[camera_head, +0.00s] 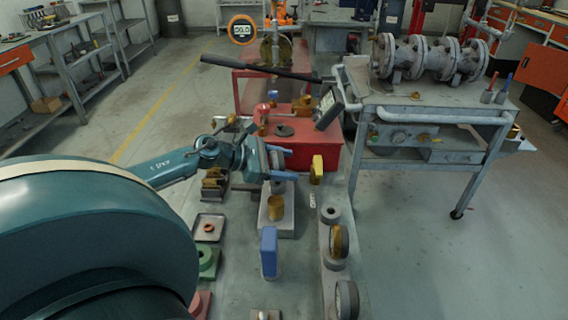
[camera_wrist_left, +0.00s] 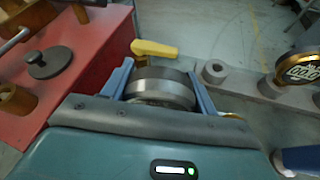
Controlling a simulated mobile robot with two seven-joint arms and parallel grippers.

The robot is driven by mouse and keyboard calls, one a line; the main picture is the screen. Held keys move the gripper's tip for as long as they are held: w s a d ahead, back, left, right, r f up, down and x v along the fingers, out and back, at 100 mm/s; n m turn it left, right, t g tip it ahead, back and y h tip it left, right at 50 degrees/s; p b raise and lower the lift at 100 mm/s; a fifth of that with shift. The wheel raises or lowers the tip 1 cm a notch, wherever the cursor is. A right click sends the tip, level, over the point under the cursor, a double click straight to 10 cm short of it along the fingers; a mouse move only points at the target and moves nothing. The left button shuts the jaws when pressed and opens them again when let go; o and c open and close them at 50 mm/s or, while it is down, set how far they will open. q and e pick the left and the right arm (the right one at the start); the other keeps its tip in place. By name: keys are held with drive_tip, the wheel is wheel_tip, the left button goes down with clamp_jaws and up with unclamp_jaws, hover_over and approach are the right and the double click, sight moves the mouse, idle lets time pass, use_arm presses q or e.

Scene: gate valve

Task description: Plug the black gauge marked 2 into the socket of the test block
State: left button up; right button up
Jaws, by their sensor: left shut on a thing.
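My left gripper (camera_head: 279,178) is shut on a round, dark-topped piece with a silver band (camera_wrist_left: 161,88), which looks like the black gauge. Its face and mark are turned from view. In the head view, the held piece is over the back part of a pale grey block (camera_head: 284,226), which appears to be the test block. I cannot tell whether they touch; the socket is hidden. A brass cylinder (camera_head: 275,207) stands at the block's front. My right gripper is not in view.
A yellow lever (camera_head: 316,169) is beside the gripper. A red box (camera_head: 290,150) stands behind; a blue upright piece (camera_head: 269,252) stands in front.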

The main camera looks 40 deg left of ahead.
use_arm(q)
drive_tip(key=shift+f+b, duration=0.5)
drive_tip(key=shift+f, duration=0.1)
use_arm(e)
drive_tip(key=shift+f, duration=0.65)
use_arm(q)
drive_tip(key=o, duration=1.2)
drive_tip(key=shift+c, duration=0.2)
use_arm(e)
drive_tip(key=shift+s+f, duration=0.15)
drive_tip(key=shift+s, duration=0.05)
use_arm(q)
drive_tip(key=shift+s+a, duration=0.15)
drive_tip(key=shift+s, duration=0.15)
drive_tip(key=p+v, duration=0.1)
drive_tip(key=v, duration=1.1)
drive_tip(key=shift+s+r, duration=0.2)
drive_tip(key=shift+r, duration=0.05)
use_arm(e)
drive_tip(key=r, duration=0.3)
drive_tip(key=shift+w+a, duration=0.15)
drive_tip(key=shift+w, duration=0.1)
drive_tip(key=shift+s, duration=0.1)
